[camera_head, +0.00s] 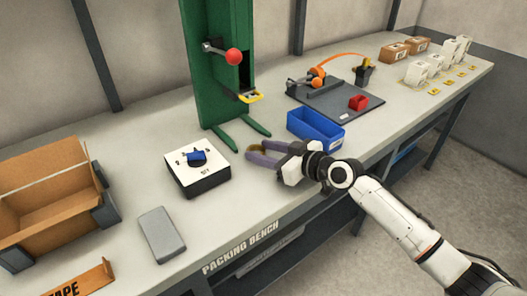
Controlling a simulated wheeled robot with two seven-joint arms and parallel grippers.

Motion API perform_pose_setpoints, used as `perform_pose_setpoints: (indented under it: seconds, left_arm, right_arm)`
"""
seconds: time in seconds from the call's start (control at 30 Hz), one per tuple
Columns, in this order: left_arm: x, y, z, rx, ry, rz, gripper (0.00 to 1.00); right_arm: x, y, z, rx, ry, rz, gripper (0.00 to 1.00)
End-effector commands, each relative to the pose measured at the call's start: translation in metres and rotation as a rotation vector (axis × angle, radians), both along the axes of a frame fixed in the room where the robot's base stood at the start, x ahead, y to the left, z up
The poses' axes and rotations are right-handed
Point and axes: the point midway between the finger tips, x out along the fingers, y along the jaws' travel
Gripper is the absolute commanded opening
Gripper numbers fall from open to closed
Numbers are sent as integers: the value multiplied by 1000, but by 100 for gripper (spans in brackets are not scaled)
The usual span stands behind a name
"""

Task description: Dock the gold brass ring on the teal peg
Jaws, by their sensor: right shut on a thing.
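My right gripper (257,151) reaches in from the right, over the bench near its front edge. Its purple-grey fingers are shut on a small gold ring (259,147), which shows only in part between the fingertips. The ring is just right of a white-topped box (212,174) with a blue knob-like piece on a dark round spot. I cannot make out a teal peg in this view. My left gripper is not in view.
A green press stand (215,75) with a red ball lever stands behind. A blue bin (315,128) lies just beyond my gripper, near a dark board (340,108). An open cardboard box (45,200) and grey block (162,235) lie left. Bare bench shows at front.

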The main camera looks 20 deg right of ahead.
Motion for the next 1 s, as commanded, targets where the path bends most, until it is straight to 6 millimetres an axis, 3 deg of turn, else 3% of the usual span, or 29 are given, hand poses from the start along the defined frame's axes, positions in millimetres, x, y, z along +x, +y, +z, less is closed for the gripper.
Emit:
perform_pose_setpoints:
  seconds: [0.17, 0.2, 0.3, 0.67, 1.0]
  left_arm:
    - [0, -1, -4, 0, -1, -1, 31]
    - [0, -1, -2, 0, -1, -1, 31]
    - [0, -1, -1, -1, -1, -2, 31]
    - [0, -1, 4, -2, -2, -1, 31]
    - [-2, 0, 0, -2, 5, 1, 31]
  right_arm:
    - [0, 0, -3, 0, -2, -1, 15]
    - [0, 0, -2, 0, 0, 0, 49]
    - [0, 0, -2, 0, 0, 0, 61]
    - [-1, -1, 3, 0, 0, 0, 61]
    - [-55, -34, 18, -5, 1, 1, 61]
